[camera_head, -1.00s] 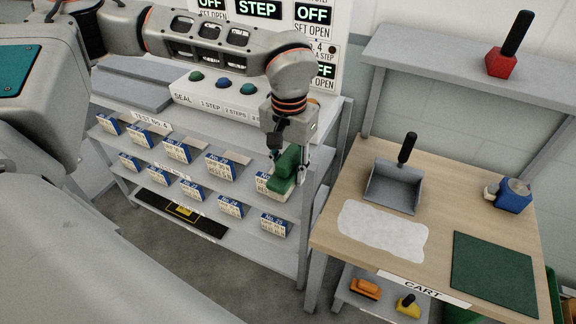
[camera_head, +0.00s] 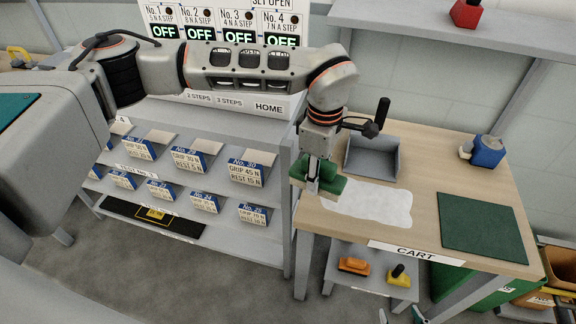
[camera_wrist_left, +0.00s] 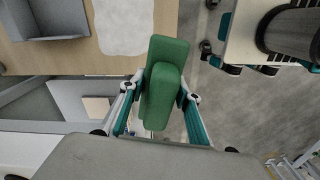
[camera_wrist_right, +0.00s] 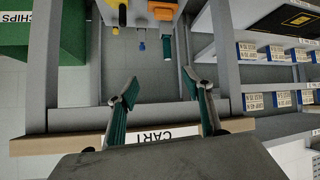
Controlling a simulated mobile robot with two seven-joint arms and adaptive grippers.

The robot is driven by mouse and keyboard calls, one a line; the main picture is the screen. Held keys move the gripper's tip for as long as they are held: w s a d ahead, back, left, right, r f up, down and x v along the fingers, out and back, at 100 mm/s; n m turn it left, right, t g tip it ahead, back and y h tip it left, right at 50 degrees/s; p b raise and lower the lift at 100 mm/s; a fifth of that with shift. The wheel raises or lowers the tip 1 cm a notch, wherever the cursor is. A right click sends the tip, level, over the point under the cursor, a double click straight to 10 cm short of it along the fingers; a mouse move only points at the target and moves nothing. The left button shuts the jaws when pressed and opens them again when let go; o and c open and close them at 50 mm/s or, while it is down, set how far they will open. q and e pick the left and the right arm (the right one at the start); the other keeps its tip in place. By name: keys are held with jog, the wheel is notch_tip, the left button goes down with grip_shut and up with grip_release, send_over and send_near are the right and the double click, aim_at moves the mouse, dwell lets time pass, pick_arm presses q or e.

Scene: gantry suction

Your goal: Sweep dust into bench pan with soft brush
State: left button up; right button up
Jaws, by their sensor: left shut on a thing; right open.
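My left gripper (camera_head: 314,186) is shut on a green brush (camera_head: 325,187), which it holds over the left edge of the cart's wooden top. The brush also fills the jaws in the left wrist view (camera_wrist_left: 163,85). The white dust patch (camera_head: 378,205) lies on the cart top, just right of the brush.
A dark green mat (camera_head: 484,226) and a blue container (camera_head: 487,151) are on the cart's right side. Orange (camera_head: 354,265) and yellow (camera_head: 398,274) tools lie on its lower shelf. A grey rack (camera_head: 290,215) with labelled boxes stands left. A raised shelf (camera_head: 400,22) runs behind.

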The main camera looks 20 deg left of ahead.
pick_arm(q)
jog(key=d+f+n+b, duration=0.1)
jog(key=d+f, duration=0.1)
jog(key=f, duration=0.1)
jog(key=s+d+f+n+b, duration=0.1)
jog(key=d+f+n+b, duration=0.1)
jog(key=f, duration=0.1)
jog(key=d+f+n+b, duration=0.1)
jog(key=d+f+n, duration=0.1)
jog(key=f, duration=0.1)
jog(key=shift+s+d+f+b, duration=0.1)
jog(key=shift+s+d+b, duration=0.05)
jog(key=shift+d+b, duration=0.25)
jog(key=shift+f, duration=0.15)
jog(key=o, duration=0.4)
grip_shut()
pick_arm(e)
notch_tip(320, 180, down, 4)
jog(key=shift+a+f, duration=0.1)
jog(key=shift+f, duration=0.1)
